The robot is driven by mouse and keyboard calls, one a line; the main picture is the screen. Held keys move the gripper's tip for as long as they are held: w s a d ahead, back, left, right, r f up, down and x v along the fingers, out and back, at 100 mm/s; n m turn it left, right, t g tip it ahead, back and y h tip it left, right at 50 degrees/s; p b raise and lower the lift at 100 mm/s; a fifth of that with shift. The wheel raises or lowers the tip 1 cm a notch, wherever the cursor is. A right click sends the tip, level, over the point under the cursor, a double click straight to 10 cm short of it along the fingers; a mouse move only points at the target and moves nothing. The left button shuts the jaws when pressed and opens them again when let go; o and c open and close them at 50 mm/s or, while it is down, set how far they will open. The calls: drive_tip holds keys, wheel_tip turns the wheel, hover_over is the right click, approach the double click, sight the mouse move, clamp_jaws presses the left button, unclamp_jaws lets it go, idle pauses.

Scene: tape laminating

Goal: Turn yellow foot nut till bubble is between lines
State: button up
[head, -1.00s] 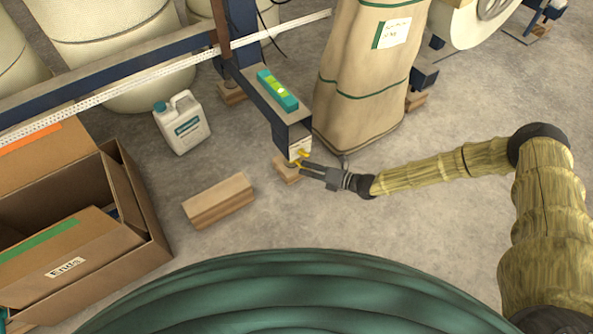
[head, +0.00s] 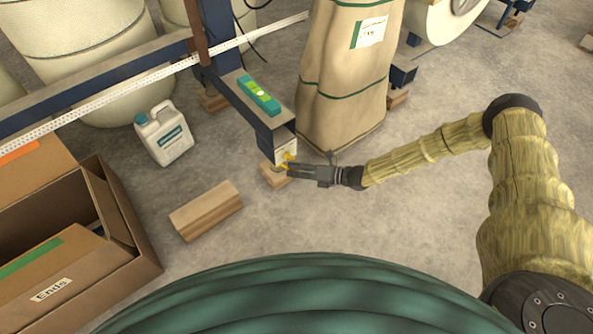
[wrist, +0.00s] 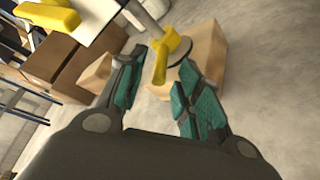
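The yellow foot nut (wrist: 163,60) sits on a foot screw above a round foot plate in the wrist view. In the head view it is a small yellow spot (head: 284,166) under the beam end. My gripper (wrist: 160,68) is open, its teal-padded fingers on either side of the nut's wing; contact cannot be told. In the head view my gripper (head: 289,171) reaches the nut from the right. A teal spirit level (head: 259,95) lies on the dark blue beam (head: 262,120). Its bright vial shows, but the bubble's place between the lines is too small to tell.
A second yellow part (wrist: 52,50) sits higher, by the pale plate. A wood block (head: 273,176) stands under the foot. Nearby are a loose wood block (head: 206,210), a white jug (head: 164,135), an open carton (head: 130,225) and a tall wrapped sack (head: 345,80).

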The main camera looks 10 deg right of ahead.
drive_tip(key=v, duration=1.2)
idle(0.5)
